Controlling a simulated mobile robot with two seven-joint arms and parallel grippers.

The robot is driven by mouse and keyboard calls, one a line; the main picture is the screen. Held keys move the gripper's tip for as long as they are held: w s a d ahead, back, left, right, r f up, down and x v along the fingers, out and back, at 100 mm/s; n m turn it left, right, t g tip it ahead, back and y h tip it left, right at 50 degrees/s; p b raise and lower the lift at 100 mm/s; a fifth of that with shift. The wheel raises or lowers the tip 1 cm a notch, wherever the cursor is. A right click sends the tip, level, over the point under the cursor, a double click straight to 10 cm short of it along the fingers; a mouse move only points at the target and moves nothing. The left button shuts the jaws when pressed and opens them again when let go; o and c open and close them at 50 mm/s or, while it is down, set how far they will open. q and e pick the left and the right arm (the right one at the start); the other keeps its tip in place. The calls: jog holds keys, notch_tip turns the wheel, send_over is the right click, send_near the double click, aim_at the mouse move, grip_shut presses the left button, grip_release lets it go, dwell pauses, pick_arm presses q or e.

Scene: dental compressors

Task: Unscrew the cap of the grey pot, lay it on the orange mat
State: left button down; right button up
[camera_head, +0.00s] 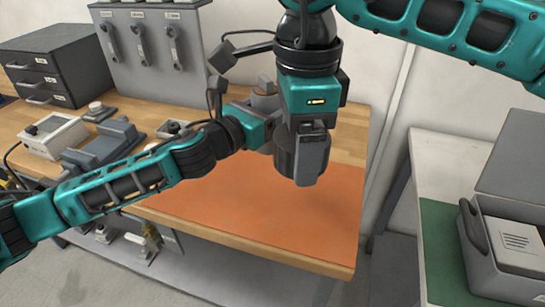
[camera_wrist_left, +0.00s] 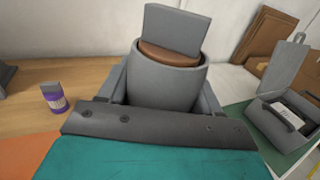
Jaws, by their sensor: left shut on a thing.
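The grey pot (camera_wrist_left: 167,88) fills the middle of the left wrist view. A brown round cap (camera_wrist_left: 168,56) sits in its top, with a grey upright block above it, slightly tilted; I cannot tell whether this belongs to the cap. In the head view the pot (camera_head: 264,102) is partly hidden behind my arms. My left gripper (camera_head: 268,132) is shut around the pot's sides. My right gripper (camera_head: 311,160) points down over the orange mat (camera_head: 260,205), in front of the pot and apart from it. Its fingers show side-on, so their opening is unclear.
A purple-and-grey container (camera_wrist_left: 53,97) stands on the wooden bench. Black drawers (camera_head: 55,65), a grey panel with handles (camera_head: 150,45) and small devices (camera_head: 52,135) occupy the bench's left. A grey case (camera_head: 505,235) stands on the right table. The mat's front is bare.

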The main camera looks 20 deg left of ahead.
pick_arm(q)
notch_tip(320, 180, down, 12)
jog(key=b, duration=0.3)
jog(key=shift+w+r, duration=0.1)
jog(key=shift+r, duration=0.15)
jog(key=shift+f+b, duration=0.1)
jog(key=shift+b, duration=0.2)
jog(key=shift+f, duration=0.15)
jog(key=shift+c, duration=1)
grip_release()
